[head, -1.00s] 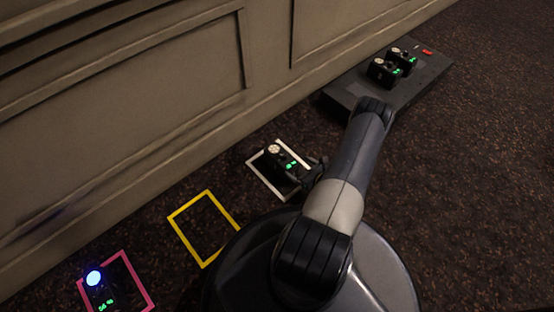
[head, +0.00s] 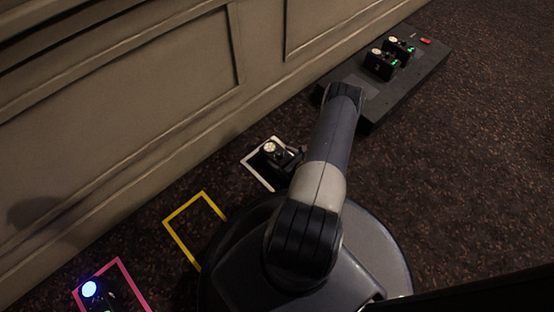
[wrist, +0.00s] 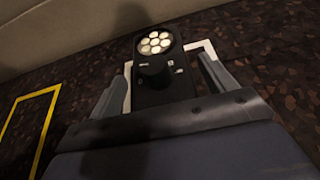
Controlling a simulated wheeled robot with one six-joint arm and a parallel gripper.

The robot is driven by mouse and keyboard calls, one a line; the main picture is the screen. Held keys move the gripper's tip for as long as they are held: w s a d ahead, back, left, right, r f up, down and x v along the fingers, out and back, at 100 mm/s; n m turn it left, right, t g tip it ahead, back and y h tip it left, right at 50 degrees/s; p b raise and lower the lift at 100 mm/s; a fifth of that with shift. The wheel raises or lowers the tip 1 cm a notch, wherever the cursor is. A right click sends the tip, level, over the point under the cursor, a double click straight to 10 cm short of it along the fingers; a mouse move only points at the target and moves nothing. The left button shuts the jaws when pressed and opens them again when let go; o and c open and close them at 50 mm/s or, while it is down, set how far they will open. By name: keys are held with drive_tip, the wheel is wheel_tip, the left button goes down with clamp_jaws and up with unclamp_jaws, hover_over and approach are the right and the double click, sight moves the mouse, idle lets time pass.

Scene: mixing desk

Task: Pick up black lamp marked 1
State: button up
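A black lamp (head: 270,149) with a round head of several pale lit bulbs stands inside a white floor square (head: 257,176). I cannot read a number on it. In the wrist view the lamp (wrist: 153,64) stands upright between the two fingers of my gripper (wrist: 160,70). The fingers are apart on either side of its base and do not appear to press on it. In the head view my gripper (head: 293,157) is at the lamp's right side, partly hidden by my arm.
Two more black lamps (head: 378,64) (head: 398,49) stand on a dark platform (head: 425,75) with a red button (head: 426,41). A blue-lit lamp (head: 90,290) stands in a pink square (head: 128,276). A yellow square (head: 177,240) is empty. A panelled wall (head: 130,110) runs along the left.

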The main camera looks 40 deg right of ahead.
drive_tip(key=shift+r, duration=0.1)
clamp_jaws()
idle(0.6)
